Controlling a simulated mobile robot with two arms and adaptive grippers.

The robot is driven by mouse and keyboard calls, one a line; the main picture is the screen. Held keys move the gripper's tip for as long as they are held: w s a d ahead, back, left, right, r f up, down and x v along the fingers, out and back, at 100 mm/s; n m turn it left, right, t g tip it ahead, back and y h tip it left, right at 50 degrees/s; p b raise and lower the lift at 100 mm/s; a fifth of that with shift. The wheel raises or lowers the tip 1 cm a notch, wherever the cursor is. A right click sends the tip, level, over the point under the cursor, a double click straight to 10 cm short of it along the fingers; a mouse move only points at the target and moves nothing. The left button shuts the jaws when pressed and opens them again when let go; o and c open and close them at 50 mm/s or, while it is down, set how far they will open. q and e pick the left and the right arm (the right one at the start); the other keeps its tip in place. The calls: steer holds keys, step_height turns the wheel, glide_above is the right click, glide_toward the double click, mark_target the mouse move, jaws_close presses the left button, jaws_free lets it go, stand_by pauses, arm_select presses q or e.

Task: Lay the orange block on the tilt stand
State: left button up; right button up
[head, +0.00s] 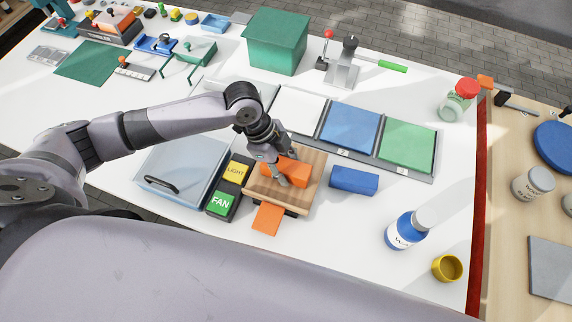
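The orange block (298,173) is at the top of the tilt stand, a wooden board (308,190) on a dark base near the middle of the bench. I cannot tell whether the block rests fully on the board or is slightly above it. My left gripper (286,168) reaches down from the upper left, its fingers on the far and near sides of the block, and looks shut on it. The fingers hide part of the block. An orange flap (268,219) sticks out at the stand's front edge. My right gripper is not in view.
A blue block (353,181) lies just right of the stand. Yellow LIGHT (237,173) and green FAN (221,204) buttons stand close to its left, beside a clear lidded box (183,166). White, blue (351,129) and green panels lie behind. A blue-white bottle (400,232) stands right.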

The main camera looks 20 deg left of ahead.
arm_select(q)
steer(key=o, duration=0.3)
steer(key=shift+r, duration=0.25)
steer(key=b+v, duration=0.1)
steer(key=v, duration=1)
steer(key=shift+a+r, duration=0.25)
steer(key=shift+r, duration=0.1)
